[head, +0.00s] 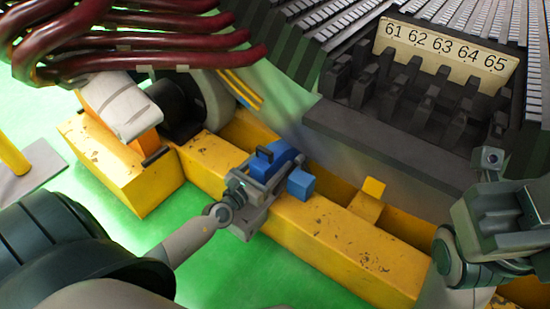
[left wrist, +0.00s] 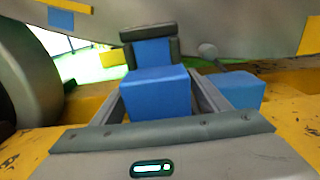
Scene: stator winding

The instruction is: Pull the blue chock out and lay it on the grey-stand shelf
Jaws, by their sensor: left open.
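The blue chock (head: 280,157), with a dark handle (head: 264,154), sits on the yellow beam against the large grey stator. A smaller blue block (head: 300,184) shows just to its right. My left gripper (head: 257,192) is open at the near end of the chock. In the left wrist view, its two fingers lie on either side of the blue chock (left wrist: 157,88), and the other blue block (left wrist: 236,88) is outside the right finger. Contact cannot be told. My right gripper (head: 505,205) is at the right edge, away from the chock; its jaw opening is unclear. I cannot pick out the grey-stand shelf.
The worn yellow beam (head: 330,230) runs diagonally beneath the stator. A yellow wedge (head: 373,187) stands farther right. Dark red cables (head: 150,50) hang at upper left. A numbered plate (head: 445,52) is on the stator. Green floor (head: 130,235) is open in front.

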